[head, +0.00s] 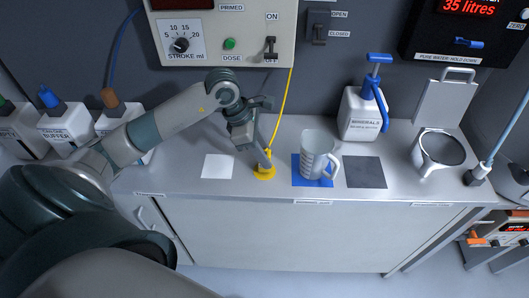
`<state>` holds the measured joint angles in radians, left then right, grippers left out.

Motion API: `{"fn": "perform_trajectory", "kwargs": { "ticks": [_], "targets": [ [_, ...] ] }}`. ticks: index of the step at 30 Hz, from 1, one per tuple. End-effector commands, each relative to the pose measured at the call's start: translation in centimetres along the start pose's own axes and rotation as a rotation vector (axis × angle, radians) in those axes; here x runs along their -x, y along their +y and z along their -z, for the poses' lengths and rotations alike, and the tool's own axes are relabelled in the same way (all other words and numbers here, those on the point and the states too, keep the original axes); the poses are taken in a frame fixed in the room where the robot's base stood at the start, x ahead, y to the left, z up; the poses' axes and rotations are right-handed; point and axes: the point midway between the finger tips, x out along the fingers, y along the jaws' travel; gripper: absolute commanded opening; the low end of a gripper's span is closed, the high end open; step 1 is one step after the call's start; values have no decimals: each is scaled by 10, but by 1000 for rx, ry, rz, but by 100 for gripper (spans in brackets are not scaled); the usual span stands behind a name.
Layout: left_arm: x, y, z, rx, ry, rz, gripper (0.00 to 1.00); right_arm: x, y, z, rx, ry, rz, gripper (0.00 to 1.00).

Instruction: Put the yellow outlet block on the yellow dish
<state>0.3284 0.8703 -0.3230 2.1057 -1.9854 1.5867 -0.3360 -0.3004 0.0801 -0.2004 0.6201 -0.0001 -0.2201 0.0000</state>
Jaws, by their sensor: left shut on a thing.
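The yellow dish (264,176) is on the bench just left of the blue mat. My left gripper (266,160) points down right over it and is shut on the yellow outlet block (268,152). Only a little of the block shows beside the fingers, at the lower end of a yellow tube (283,100) that hangs from the dosing panel. The fingers hide part of the block and dish. I cannot tell whether the block touches the dish. My right gripper is not in view.
A clear measuring jug (316,155) stands on a blue mat (298,178) close right of the dish. A white mat (217,167) and a dark grey mat (366,172) lie bare. A white pump bottle (361,116) stands behind. A round metal basin (438,150) is at right.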

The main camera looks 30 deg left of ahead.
Motion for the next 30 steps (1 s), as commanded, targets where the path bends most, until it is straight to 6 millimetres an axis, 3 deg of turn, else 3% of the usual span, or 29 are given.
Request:
{"fn": "perform_trajectory", "kwargs": {
  "ticks": [17,18,20,30],
  "targets": [
    [-12,0,5,-2,-1,-1,4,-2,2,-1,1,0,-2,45],
    [-12,0,5,-2,0,-1,30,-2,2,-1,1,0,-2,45],
    [-11,0,4,-2,-1,-1,44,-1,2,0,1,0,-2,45],
    [-10,0,4,-1,0,-1,47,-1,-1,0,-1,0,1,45]
  ]
}}
